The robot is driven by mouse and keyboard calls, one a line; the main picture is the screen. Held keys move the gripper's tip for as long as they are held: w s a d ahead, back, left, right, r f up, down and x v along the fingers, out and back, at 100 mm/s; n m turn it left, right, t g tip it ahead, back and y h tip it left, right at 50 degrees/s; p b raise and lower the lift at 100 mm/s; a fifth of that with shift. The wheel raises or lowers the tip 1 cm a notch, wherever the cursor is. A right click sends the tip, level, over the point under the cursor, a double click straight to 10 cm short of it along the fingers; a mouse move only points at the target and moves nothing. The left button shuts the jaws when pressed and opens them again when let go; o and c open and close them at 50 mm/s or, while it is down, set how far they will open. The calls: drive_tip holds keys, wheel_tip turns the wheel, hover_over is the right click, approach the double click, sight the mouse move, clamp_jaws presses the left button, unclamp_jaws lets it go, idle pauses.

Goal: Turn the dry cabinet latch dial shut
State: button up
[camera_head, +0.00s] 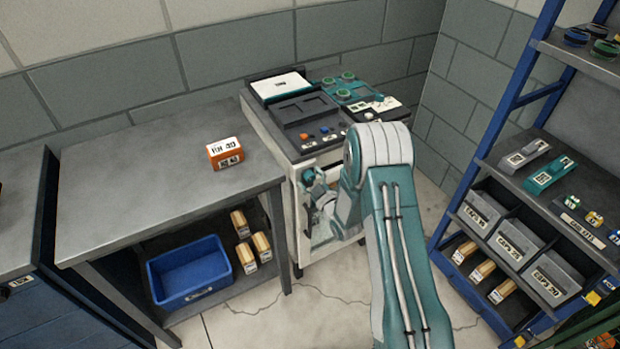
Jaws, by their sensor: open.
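A pale cabinet (281,150) stands in the middle, against the back wall, with a dark top and instruments on it. I take it to be the dry cabinet, but I cannot read a label that says so. I cannot make out the latch dial; the gripper and arm hide much of the cabinet front. Whether the gripper touches the cabinet is not clear.
A grey bench (150,180) at left holds an orange labelled box (225,153). Below are a blue bin (190,272) and several tan blocks. A blue-framed rack (480,130) with bins stands close on the right. Cracked floor (330,310) is free in front.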

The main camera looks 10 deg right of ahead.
drive_tip(key=v, duration=1.2)
